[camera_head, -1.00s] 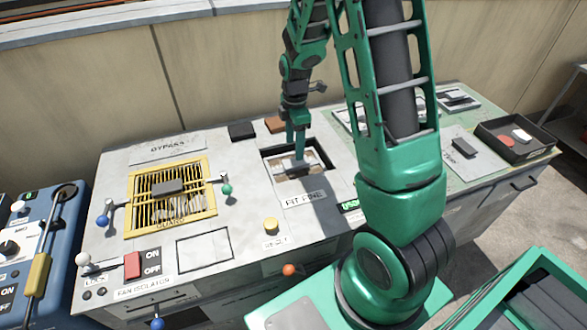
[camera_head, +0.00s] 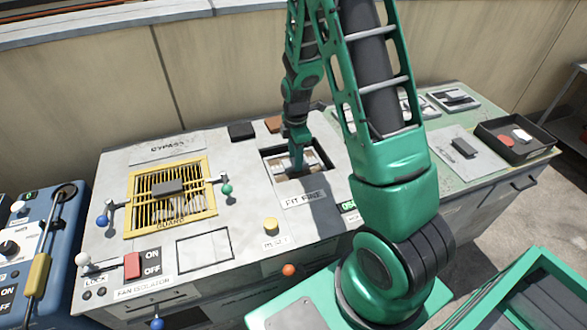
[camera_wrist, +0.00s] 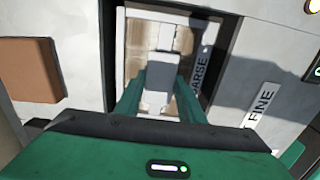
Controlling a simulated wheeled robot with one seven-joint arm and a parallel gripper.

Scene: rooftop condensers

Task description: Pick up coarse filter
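The coarse filter (camera_wrist: 187,40) lies in the square opening of the bench top, with a pale frame, brownish panels and the word COARSE on its right side in the wrist view. A grey block-like handle (camera_wrist: 160,72) stands at its middle. In the head view the filter (camera_head: 311,158) is partly hidden by my gripper (camera_head: 297,168). My gripper (camera_wrist: 160,80) points down into the opening, with one green finger on each side of the handle. The fingers are apart, and I see no clear grip on the handle.
A FIT FINE label (camera_head: 304,199) is in front of the opening. A yellow guard grille (camera_head: 170,222) with levers is to the left. Black (camera_head: 242,131) and brown (camera_head: 273,124) blocks lie behind. A dark tray (camera_head: 516,139) and a grey-handled plate (camera_head: 458,154) are on the right.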

